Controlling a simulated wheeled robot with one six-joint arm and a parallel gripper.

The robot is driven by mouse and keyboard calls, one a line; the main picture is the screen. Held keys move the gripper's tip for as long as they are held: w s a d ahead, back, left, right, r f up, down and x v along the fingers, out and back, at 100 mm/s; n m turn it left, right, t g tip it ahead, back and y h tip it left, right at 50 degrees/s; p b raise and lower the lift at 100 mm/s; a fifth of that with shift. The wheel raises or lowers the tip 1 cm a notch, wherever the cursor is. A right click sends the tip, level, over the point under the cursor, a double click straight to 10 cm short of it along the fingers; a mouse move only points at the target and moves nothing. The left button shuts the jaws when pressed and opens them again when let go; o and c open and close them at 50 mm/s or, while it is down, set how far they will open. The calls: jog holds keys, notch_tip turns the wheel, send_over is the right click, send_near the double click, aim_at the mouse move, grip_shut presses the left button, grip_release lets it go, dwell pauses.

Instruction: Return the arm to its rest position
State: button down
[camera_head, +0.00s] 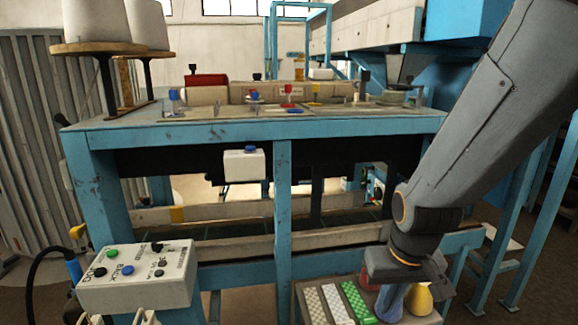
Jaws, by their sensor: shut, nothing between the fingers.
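My arm (480,125) comes down from the upper right corner and bends at a dark wrist joint. My gripper (405,266) is at the lower right, shut and empty, pointing down. It hangs over a small bench that holds thread cones and patterned pieces. Its fingertips are dark and hard to make out against the things behind.
A blue-framed sewing table (250,130) spans the middle, with spools on top. A white control box (140,276) with buttons stands at lower left. A yellow cone (419,300) and a green patterned piece (358,303) sit below my gripper. Blue posts stand at right.

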notch_tip(320, 180, down, 12)
jog(key=w+g+b, duration=0.1)
jog(key=b, duration=0.9)
jog(key=shift+w+f, duration=0.15)
jog(key=shift+w, duration=0.1)
